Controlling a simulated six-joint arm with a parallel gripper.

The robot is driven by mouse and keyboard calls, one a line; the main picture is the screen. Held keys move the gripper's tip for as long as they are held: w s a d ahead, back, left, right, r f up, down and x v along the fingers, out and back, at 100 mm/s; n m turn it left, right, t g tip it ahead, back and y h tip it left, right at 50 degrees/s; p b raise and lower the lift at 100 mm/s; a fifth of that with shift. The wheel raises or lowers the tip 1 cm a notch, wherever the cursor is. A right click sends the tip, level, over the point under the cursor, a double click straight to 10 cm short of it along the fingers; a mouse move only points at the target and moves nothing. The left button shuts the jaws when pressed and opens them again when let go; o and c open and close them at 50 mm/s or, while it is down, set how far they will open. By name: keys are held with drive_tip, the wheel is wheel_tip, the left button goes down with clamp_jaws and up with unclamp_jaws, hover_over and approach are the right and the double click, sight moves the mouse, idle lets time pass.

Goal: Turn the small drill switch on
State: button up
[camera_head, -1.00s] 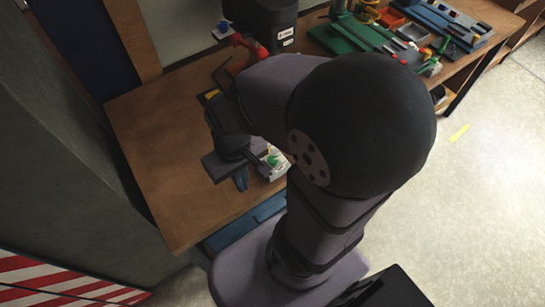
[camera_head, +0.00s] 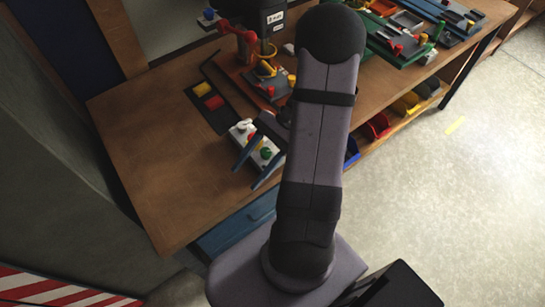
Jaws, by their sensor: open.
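A small white switch box (camera_head: 240,134) with red, yellow and green knobs lies on the wooden table, in front of the drill. The green knob (camera_head: 265,153) is at its near right end. My gripper (camera_head: 253,167) is open; its two blue fingers stand apart, one at the box's left and one at its near right side. I cannot tell whether they touch the box. My arm hides the gripper body and part of the box's right side. The drill (camera_head: 258,20), black with a red base and red handle parts, stands behind the box.
A dark tray (camera_head: 212,104) with yellow and red pieces lies left of the drill base. Green and blue boards (camera_head: 395,45) with parts fill the table's right side. Colored bins (camera_head: 375,126) sit on a shelf below. The table's left part is clear.

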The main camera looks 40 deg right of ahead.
sight(273, 152)
drive_tip(key=d+f+m+t+y+b, duration=0.1)
drive_tip(key=d+m+t, duration=0.1)
drive_tip(key=d, duration=0.1)
drive_tip(key=w+d+f+m+t+y, duration=0.1)
drive_tip(key=d+m+t, duration=0.2)
drive_tip(key=w+d+f+m+t+y+b, duration=0.1)
drive_tip(key=d+m+t, duration=0.1)
drive_tip(key=d, duration=0.1)
drive_tip(key=shift+w+d+f+t+b, duration=0.1)
drive_tip(key=shift+f+t+b, duration=0.15)
drive_tip(key=shift+t+b, duration=0.05)
drive_tip(key=d+m+t, duration=0.2)
drive_tip(key=d, duration=0.1)
drive_tip(key=d+f+m+t+b, duration=0.1)
drive_tip(key=t, duration=0.1)
drive_tip(key=shift+s+d, duration=0.3)
drive_tip(key=shift+s, duration=0.1)
drive_tip(key=shift+w+a+f+m+t+h+p, duration=0.15)
drive_tip(key=shift+w+a+m+t+p, duration=0.1)
drive_tip(key=shift+a+m+t+p, duration=0.15)
drive_tip(key=shift+w+a+f+m+t+h+p, duration=0.15)
drive_tip(key=shift+w+a+m+t+h+p, duration=0.1)
drive_tip(key=shift+a, duration=0.3)
drive_tip(key=shift+w+a+f+m+t+h+p, duration=0.15)
drive_tip(key=shift+w+a+m+t+p, duration=0.1)
drive_tip(key=shift+a+t, duration=0.15)
drive_tip(key=shift+w+a+f, duration=0.15)
drive_tip(key=shift+w+a, duration=0.3)
drive_tip(key=shift+a, duration=0.1)
